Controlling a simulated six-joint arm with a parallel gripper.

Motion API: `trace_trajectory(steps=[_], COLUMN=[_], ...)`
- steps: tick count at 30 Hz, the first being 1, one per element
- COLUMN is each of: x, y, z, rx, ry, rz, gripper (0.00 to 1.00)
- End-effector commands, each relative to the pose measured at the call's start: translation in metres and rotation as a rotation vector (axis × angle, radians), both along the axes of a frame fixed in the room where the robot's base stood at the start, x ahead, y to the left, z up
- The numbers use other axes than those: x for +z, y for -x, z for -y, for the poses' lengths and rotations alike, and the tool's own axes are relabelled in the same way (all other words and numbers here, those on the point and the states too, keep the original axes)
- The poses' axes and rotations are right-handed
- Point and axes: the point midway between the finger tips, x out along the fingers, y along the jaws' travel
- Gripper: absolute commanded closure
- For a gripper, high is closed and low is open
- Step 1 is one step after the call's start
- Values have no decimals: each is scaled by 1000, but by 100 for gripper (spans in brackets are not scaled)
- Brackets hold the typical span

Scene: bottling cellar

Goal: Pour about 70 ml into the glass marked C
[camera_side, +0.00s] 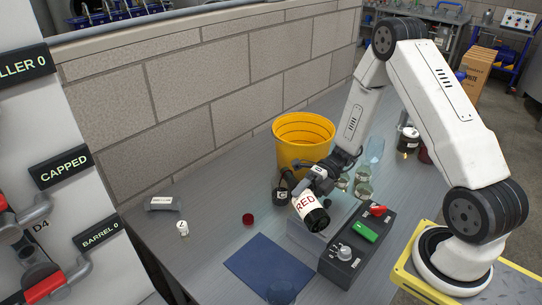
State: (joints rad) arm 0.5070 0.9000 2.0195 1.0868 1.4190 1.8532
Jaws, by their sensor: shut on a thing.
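My gripper (318,178) is shut on a dark bottle with a white label reading RED (306,204). The bottle is tilted well over, its broad dark end toward the camera and its narrow end apparently up and left, beside the yellow bucket. A small dark item with a white mark that looks like C (281,195) stands just left of the bottle, partly covered by it. I cannot tell whether this is the glass, how full it is, or whether liquid is flowing. Small glasses (363,188) stand behind and right of my gripper.
A yellow bucket (303,158) stands behind the gripper. A dark control box (352,252) with a green display and red switch is at front right. A blue mat (268,265), a red cap (248,219) and a small white item (183,229) lie left. The left table is mostly clear.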

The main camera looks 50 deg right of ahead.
Motion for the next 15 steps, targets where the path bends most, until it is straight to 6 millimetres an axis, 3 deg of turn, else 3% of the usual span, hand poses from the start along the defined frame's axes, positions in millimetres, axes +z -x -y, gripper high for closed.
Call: trace_trajectory(steps=[6, 15], x=[8, 9], y=[4, 5], z=[-2, -2], rx=[2, 2], ry=[101, 118], rz=[199, 231], gripper=[100, 100])
